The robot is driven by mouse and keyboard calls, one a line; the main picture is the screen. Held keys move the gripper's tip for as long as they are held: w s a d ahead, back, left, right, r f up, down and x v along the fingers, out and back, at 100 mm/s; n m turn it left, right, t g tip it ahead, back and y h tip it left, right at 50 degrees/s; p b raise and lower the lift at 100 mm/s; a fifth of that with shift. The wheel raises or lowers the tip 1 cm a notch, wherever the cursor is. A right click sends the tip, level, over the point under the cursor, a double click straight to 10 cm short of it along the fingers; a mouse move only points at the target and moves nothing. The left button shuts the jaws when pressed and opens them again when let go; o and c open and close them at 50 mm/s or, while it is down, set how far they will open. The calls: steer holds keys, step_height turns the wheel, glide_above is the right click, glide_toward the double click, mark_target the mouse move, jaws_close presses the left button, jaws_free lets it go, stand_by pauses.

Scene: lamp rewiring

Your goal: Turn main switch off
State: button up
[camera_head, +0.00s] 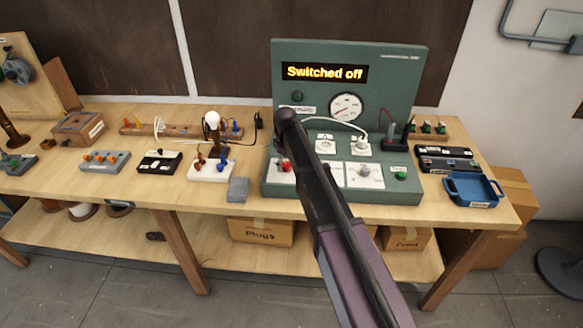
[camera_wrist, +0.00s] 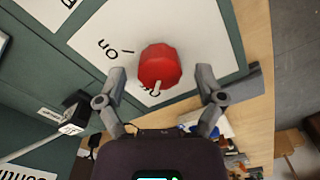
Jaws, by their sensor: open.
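The main switch is a red knob (camera_wrist: 160,64) on a white plate (camera_wrist: 105,32) in the wrist view. Its white pointer points down toward a partly covered label, away from the "on" label at left. In the head view the red knob (camera_head: 285,165) sits at the lower left of the green panel (camera_head: 345,75). The panel's display (camera_head: 325,73) reads "Switched off". My gripper (camera_wrist: 160,76) is open, with one finger on each side of the knob and gaps visible. In the head view my arm hides the gripper's fingers.
A grey knob (camera_head: 365,171) and a green button (camera_head: 401,176) are right of my arm on the panel. A plug with a white cable (camera_head: 361,143) sits above. A grey block (camera_head: 238,189) lies left of the panel; a blue tray (camera_head: 472,188) is at right.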

mark_target(286, 164)
steer(key=shift+m, duration=0.5)
steer(key=m, duration=0.7)
steer(key=shift+m, duration=0.4)
steer(key=m, duration=0.9)
steer(key=shift+d, duration=0.1)
step_height(286, 164, up, 14)
steer(key=p, duration=1.4)
steer(key=s+d+f+n+b, duration=0.3)
steer(key=s+d+f+b, duration=0.5)
steer(key=s+d, duration=0.2)
steer(key=s+d+f+n+b, duration=0.2)
steer(key=s+d+f+b, duration=0.7)
steer(key=s+d, duration=0.2)
steer(key=shift+s+d+n, duration=0.15)
steer(key=shift+s+n, duration=0.25)
steer(key=shift+s, duration=0.6)
steer(key=shift+f, duration=0.1)
